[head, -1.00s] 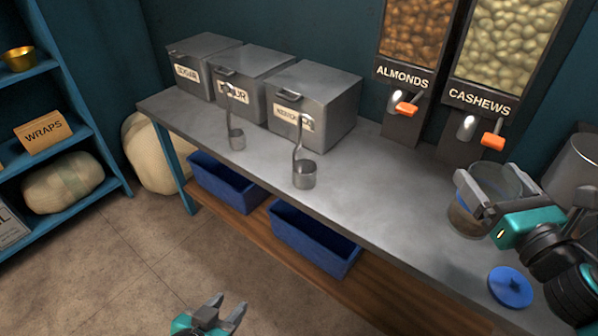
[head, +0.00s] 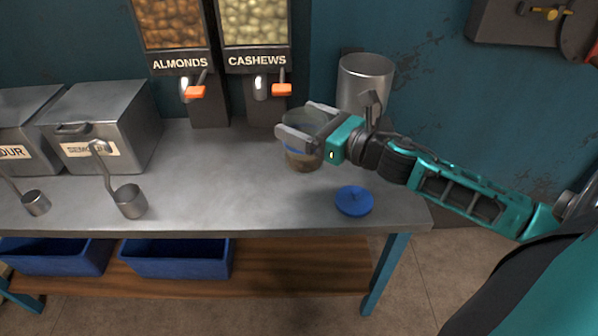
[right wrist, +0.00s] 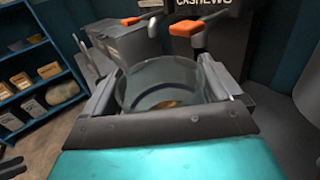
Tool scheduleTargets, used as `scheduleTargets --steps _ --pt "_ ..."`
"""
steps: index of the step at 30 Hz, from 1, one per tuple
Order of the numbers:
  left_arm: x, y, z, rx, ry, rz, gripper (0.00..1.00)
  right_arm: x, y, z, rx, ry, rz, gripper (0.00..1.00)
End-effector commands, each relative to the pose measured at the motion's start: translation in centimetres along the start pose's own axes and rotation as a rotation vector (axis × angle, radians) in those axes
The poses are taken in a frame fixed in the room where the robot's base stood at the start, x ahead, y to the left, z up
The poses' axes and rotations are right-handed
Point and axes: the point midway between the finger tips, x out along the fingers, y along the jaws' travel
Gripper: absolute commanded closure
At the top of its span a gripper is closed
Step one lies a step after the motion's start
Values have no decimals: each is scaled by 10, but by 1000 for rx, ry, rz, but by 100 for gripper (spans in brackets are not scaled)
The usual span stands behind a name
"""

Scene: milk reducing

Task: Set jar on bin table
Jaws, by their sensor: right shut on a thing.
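The clear jar (head: 303,158) stands upright on the grey metal bin table (head: 235,205), or just above it; I cannot tell which. It has brownish contents low inside. My right gripper (head: 300,126) is shut on the jar near its top, one finger on each side. In the right wrist view the jar's open round mouth (right wrist: 160,85) shows between the two fingers. A blue round lid (head: 354,201) lies on the table to the right of the jar. My left gripper is out of view.
Almonds (head: 175,25) and cashews (head: 255,22) dispensers with orange levers stand behind the table. Metal bins (head: 110,125) and two measuring scoops (head: 130,201) are on the left. A metal canister (head: 365,80) is behind the gripper. Blue tubs (head: 175,258) sit on the lower shelf. The table's middle is clear.

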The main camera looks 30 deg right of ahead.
Motion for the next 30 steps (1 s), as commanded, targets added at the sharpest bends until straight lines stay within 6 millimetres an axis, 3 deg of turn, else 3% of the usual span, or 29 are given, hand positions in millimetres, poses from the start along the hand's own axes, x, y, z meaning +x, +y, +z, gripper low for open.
scheduleTargets --steps 1,3,9,16,22,30 --pt "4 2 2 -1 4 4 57 0 0 -19 6 -1 -3 74" --pt "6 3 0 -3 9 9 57 0 0 -37 6 -1 -3 74" --pt "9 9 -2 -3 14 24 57 0 0 -71 1 -3 0 74" --pt "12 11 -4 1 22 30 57 0 -1 -87 1 -2 1 74" --pt "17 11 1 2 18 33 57 1 -1 -117 2 -2 -1 74" --pt "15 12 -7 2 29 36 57 0 -1 -119 -2 -4 1 74"
